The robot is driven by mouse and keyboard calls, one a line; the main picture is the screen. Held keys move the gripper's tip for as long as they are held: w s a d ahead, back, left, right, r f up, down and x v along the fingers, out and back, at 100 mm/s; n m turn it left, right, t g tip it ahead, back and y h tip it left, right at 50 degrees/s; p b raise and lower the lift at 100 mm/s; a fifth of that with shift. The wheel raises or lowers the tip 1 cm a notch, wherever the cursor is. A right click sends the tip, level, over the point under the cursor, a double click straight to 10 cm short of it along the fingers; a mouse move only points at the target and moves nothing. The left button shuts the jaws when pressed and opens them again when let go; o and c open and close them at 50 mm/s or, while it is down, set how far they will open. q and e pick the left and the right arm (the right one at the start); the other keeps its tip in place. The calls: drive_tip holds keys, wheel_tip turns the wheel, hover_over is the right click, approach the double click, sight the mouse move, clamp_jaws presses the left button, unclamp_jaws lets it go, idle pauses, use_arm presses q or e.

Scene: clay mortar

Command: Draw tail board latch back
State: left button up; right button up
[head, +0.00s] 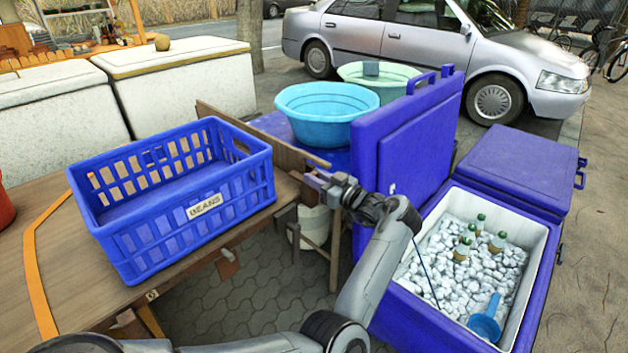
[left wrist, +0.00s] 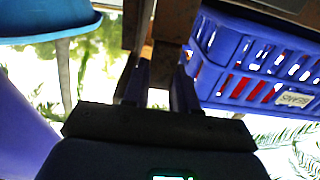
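The wooden tail board (head: 262,143) stands upright along the far end of the wooden table, behind the blue crate. My left gripper (head: 314,180) is at the board's near right end, by the table corner. In the left wrist view its two fingers (left wrist: 159,88) are apart, with brown wood (left wrist: 172,45) just beyond and between them. A gap shows between the fingers; I cannot tell whether they touch the wood. The latch cannot be made out clearly; it may be hidden at the gripper. My right gripper is not in view.
The blue "BEANS" crate (head: 178,218) sits on the table (head: 60,270), close to the board. A blue cooler (head: 385,318) with ice and bottles stands open at right, its raised lid (head: 408,135) near my arm. A cyan basin (head: 326,128) stands behind the gripper.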

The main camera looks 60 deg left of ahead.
use_arm(q)
drive_tip(key=shift+s+a, duration=0.2)
drive_tip(key=shift+a, duration=0.35)
drive_tip(key=shift+c, duration=0.3)
clamp_jaws()
drive_tip(key=shift+r, duration=0.1)
